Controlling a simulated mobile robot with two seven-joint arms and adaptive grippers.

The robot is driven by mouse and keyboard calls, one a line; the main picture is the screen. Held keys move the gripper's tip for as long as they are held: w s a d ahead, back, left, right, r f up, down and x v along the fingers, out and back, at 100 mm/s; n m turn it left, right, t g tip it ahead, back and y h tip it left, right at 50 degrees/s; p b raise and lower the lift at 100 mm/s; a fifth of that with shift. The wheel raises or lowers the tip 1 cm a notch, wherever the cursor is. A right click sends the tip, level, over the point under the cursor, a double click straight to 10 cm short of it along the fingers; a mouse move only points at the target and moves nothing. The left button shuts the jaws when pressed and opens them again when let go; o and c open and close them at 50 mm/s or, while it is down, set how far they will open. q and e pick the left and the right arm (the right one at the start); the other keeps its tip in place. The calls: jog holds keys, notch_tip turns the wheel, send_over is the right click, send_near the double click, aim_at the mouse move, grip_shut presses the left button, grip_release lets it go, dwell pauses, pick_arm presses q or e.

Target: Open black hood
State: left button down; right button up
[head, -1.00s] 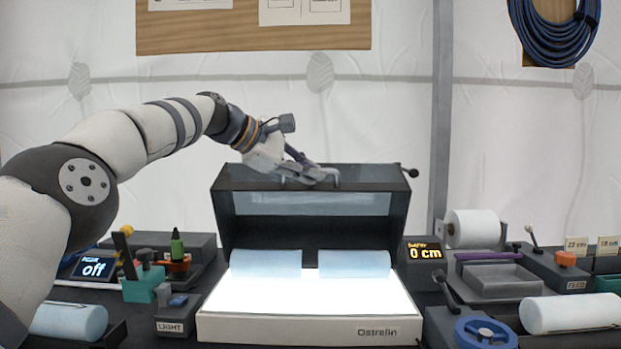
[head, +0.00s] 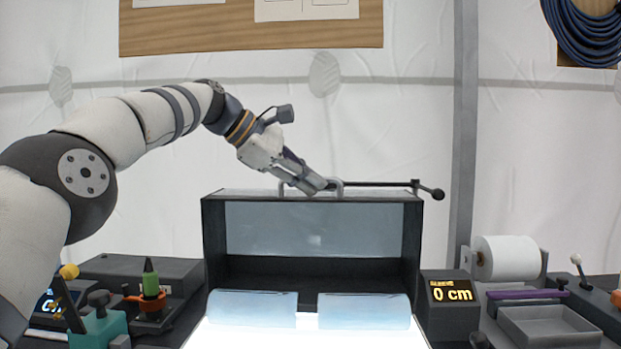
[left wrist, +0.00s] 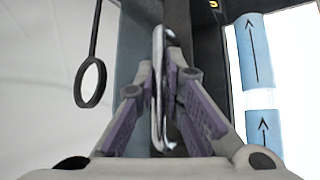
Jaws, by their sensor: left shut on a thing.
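The black hood (head: 215,240) stands behind the lit white panel (head: 300,335) in the head view. Its front carries a pale see-through pane (head: 310,228), with a dark gap below it. A metal handle (left wrist: 158,100) runs between the fingers in the left wrist view. It also shows at the hood's top edge in the head view (head: 340,184). My left gripper (head: 318,185) reaches in from the left and is shut on this handle. Its fingers also show in the left wrist view (left wrist: 160,80). My right gripper is not in view.
Two pale blue rolls (head: 252,308) lie side by side in front of the hood. A rod with a black knob (head: 437,193) sticks out right of its top.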

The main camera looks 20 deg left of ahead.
pick_arm(q)
jog(key=shift+f, duration=0.65)
jog(key=c, duration=1.7)
grip_release()
jog(key=shift+w, duration=0.1)
jog(key=shift+r, duration=0.45)
